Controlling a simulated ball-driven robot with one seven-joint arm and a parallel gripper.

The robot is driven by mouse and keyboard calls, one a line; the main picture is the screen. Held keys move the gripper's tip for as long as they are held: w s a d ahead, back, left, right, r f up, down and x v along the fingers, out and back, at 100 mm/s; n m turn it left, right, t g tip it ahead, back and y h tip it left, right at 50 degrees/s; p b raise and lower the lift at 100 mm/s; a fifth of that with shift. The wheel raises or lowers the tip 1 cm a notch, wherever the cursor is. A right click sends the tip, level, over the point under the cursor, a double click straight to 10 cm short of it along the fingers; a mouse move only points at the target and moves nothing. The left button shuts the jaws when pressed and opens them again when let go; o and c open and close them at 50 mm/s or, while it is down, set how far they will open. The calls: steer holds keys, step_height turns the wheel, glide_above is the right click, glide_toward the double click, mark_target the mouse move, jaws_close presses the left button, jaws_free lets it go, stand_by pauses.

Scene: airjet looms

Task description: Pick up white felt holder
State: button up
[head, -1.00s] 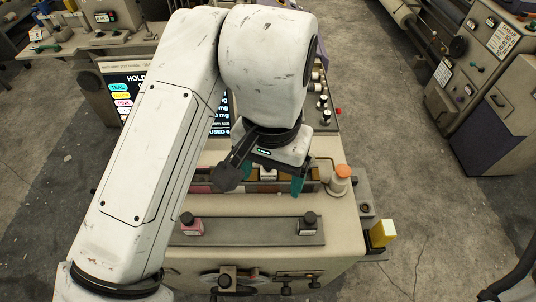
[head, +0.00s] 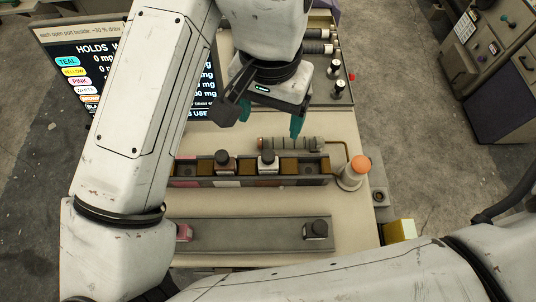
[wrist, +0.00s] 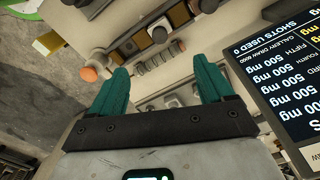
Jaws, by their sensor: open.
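The white felt holder appears to be the pale, dark-capped bottle (head: 268,163) standing upright in the long rack (head: 312,180), right of a pinkish one. It also shows in the wrist view (wrist: 160,35), beyond the fingertips. My gripper (head: 262,122) has teal fingers. It is open and empty, above the machine top on the far side of the rack. In the wrist view my gripper (wrist: 163,72) points down with its fingers wide apart, and the holder is not between them.
A pinkish dark-capped bottle (head: 224,163) stands left in the rack. A ribbed cylinder (head: 290,144) lies behind the rack. An orange-capped container (head: 352,174) stands at its right end. A screen (head: 75,60) stands left.

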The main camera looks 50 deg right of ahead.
steer(key=b, duration=0.4)
glide_above(268, 154)
steer(key=f, duration=0.5)
steer(key=shift+w+d, duration=0.15)
steer(key=shift+d, duration=0.15)
step_height(268, 154, down, 5)
steer(key=shift+f, duration=0.2)
steer(key=shift+a+f, duration=0.15)
steer(key=shift+f, duration=1.15)
steer(key=shift+a+f, duration=0.15)
steer(key=shift+f, duration=1.15)
steer(key=shift+c, duration=0.3)
steer(key=c, duration=1.1)
